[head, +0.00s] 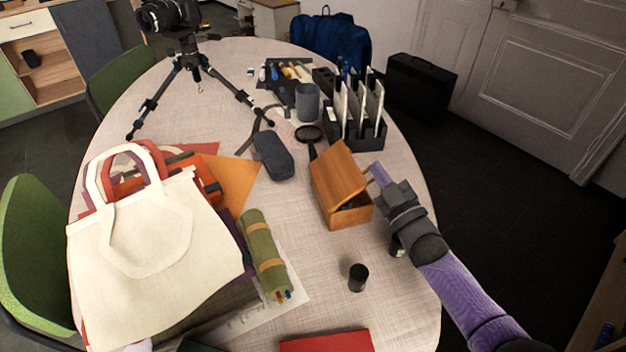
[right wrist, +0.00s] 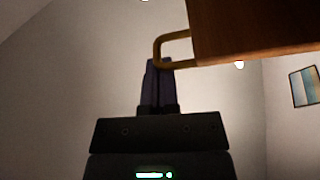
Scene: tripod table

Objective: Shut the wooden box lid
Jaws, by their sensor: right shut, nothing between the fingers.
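The wooden box (head: 345,210) stands on the round table, right of the middle. Its lid (head: 339,171) is raised and slanted, so the box is partly open, with something dark just visible inside. My right gripper (head: 375,170) is at the lid's right side, its fingers shut with nothing between them. In the right wrist view the shut fingers (right wrist: 158,75) are just below a brass-coloured loop handle (right wrist: 160,50) on the lid's edge (right wrist: 250,30). They overlap the handle in the picture; I cannot tell if they touch.
A black organiser (head: 358,125) stands behind the box, with a magnifying glass (head: 309,134) and grey case (head: 273,156) to its left. A small black canister (head: 358,277) stands in front. A cream tote bag (head: 155,240) and green roll (head: 264,255) fill the left. A tripod (head: 190,70) stands at the back.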

